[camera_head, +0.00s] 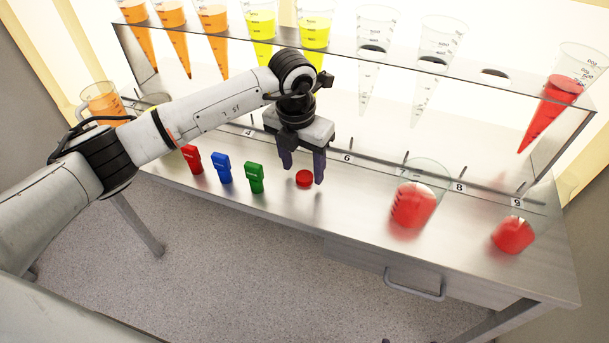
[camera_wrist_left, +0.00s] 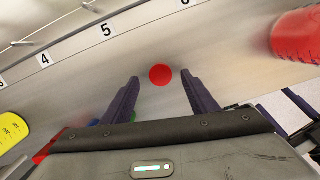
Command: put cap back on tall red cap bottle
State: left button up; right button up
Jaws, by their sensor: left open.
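A small round red cap (camera_head: 304,179) lies on the steel bench top; it also shows in the left wrist view (camera_wrist_left: 161,75). My left gripper (camera_head: 302,173) is open above the cap, with one finger on each side and no visible contact. In the left wrist view its two fingertips (camera_wrist_left: 160,78) flank the cap, with gaps on both sides. A larger clear vessel with red juice (camera_head: 413,205) stands to the right, and a shorter one (camera_head: 513,234) farther right. Which is the tall red cap bottle, I cannot tell.
Red (camera_head: 192,158), blue (camera_head: 222,167) and green (camera_head: 255,177) small objects stand left of the gripper. A clear shelf (camera_head: 350,66) holds several conical tubes behind it. An orange-filled jug (camera_head: 103,103) is at the left. The bench's front edge is close to the cap.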

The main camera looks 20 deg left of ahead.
aim_at(304, 177)
pick_arm(q)
jog(key=shift+w+d+f, duration=0.1)
jog(key=shift+f, duration=0.8)
jog(key=c, duration=1.2)
notch_tip(304, 177, up, 10)
